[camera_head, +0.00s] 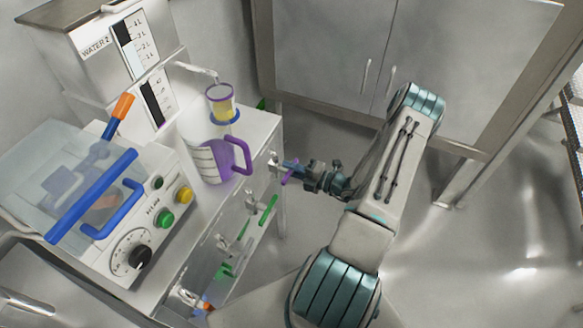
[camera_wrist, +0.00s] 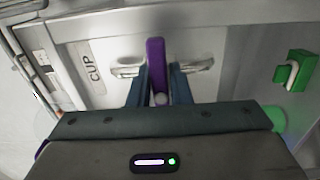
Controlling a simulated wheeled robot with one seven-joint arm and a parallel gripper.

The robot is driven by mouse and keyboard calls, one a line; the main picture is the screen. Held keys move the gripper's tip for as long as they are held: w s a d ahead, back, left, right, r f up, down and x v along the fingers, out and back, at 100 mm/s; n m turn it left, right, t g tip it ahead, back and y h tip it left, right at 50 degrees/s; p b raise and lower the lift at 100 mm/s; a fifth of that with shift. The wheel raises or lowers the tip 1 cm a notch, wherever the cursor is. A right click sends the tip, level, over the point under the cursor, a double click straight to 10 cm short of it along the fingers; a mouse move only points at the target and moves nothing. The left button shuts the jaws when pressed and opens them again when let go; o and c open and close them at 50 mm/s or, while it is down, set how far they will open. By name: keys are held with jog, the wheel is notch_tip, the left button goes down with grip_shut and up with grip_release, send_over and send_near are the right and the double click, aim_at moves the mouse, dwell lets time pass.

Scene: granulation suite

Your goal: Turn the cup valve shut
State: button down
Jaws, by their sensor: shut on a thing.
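The cup valve has a purple lever (camera_wrist: 156,55) on a silver pipe (camera_wrist: 128,70) along the front panel, beside a "CUP" label (camera_wrist: 90,73). In the wrist view the lever stands upright in the picture, roughly crosswise to the pipe. My gripper (camera_wrist: 160,88) is shut on the lever, one finger on each side. In the head view my gripper (camera_head: 297,170) reaches in from the right to the purple lever (camera_head: 289,175), at the front of the bench. The lever's lower part is hidden behind my gripper in the wrist view.
A clear jug with a purple handle (camera_head: 241,156) stands on the bench top above the valve. Green valve levers (camera_head: 268,209) sit nearer along the same panel. A machine with a blue-handled lid (camera_head: 92,195) is at left. Open floor lies right of the bench.

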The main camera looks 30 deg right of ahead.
dwell(0.4)
jog(key=c, duration=1.3)
grip_release()
jog(key=shift+c, duration=0.2)
jog(key=shift+d, duration=0.1)
jog(key=v, duration=1.3)
jog(key=shift+s+d+b, duration=0.2)
jog(key=shift+s+b, duration=0.05)
jog(key=shift+b, duration=0.15)
